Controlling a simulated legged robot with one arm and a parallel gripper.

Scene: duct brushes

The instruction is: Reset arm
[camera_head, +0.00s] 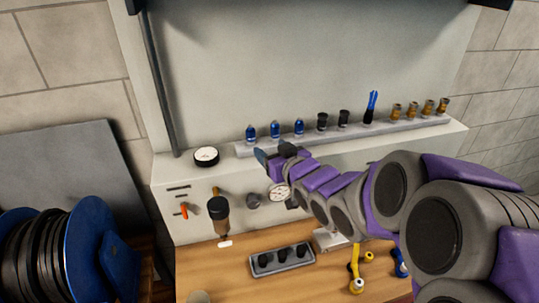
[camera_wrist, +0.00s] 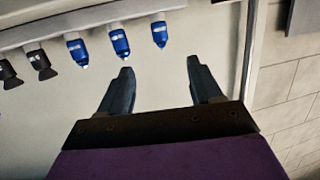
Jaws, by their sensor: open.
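My gripper (camera_wrist: 161,80) is open in the wrist view, its two dark fingers spread apart with only the pale surface between them. In the head view my purple and grey arm reaches in from the right. The gripper (camera_head: 268,155) is at its far end, in front of the shelf front and below the row of fittings. Nothing is held. Several blue fittings (camera_wrist: 119,42) stand beyond the fingertips in the wrist view, apart from them. The arm hides part of the panel and bench behind it.
A rail (camera_head: 400,128) carries blue (camera_head: 275,129), black (camera_head: 322,121) and brass-coloured (camera_head: 412,110) fittings. A round gauge (camera_head: 206,156) sits left of it. A wooden bench (camera_head: 215,268) below holds a dark tray (camera_head: 260,272) and yellow fitting (camera_head: 355,270). Blue reels (camera_head: 92,235) stand left.

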